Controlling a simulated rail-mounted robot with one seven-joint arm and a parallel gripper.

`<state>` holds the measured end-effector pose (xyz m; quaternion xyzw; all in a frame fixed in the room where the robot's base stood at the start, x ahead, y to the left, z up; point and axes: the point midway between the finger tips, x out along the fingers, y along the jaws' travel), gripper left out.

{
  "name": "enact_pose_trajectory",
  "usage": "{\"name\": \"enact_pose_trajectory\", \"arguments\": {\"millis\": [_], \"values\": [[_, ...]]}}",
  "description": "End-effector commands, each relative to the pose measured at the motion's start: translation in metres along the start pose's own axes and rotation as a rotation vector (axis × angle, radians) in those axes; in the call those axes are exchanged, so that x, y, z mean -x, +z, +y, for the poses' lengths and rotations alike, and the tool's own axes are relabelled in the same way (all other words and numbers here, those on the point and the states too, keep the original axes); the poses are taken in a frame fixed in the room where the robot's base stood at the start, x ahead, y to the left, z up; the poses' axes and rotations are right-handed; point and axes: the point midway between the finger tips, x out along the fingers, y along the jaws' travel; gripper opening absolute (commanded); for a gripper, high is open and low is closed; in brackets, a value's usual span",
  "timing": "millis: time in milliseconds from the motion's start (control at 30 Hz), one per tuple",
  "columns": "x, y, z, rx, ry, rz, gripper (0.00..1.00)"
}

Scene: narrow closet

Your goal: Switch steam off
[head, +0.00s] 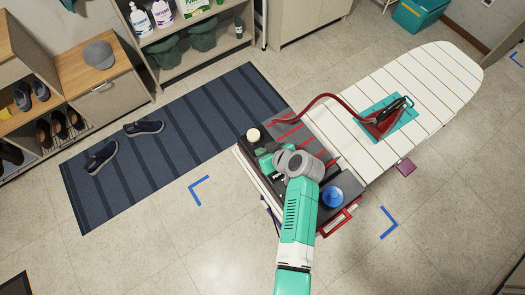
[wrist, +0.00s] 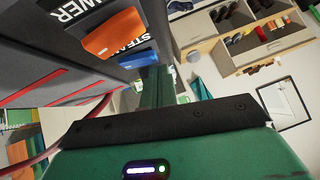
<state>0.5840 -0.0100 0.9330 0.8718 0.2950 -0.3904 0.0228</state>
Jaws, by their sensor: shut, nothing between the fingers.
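In the wrist view an orange rocker switch (wrist: 115,35) sits on the dark panel below a label reading "POWER". Beyond it is a blue switch (wrist: 133,61) beside a partly hidden label (wrist: 97,45) that appears to read "STEAM". My gripper (wrist: 155,75) is shut and empty, its teal fingers close to the blue switch; I cannot tell whether they touch. In the head view my gripper (head: 266,158) is over the dark steam station (head: 338,172) at the near end of the ironing board (head: 345,140). The switches are hidden there by my arm.
A red iron (head: 383,120) rests on a teal mat (head: 408,118), with a red hose (head: 312,103) running to the station. A blue round cap (head: 332,196) and a pale cap (head: 253,135) stand up from the station. A striped rug (head: 165,155) and shoes lie left.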

Motion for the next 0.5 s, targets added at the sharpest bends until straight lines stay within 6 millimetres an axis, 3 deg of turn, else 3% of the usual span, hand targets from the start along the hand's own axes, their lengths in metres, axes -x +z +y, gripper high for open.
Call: {"name": "enact_pose_trajectory", "arguments": {"millis": [233, 500], "values": [[-0.011, 0.012, -0.005, 0.089, 0.085, -0.001, 0.00], [-0.008, 0.009, -0.003, 0.078, 0.076, -0.004, 0.00]]}}
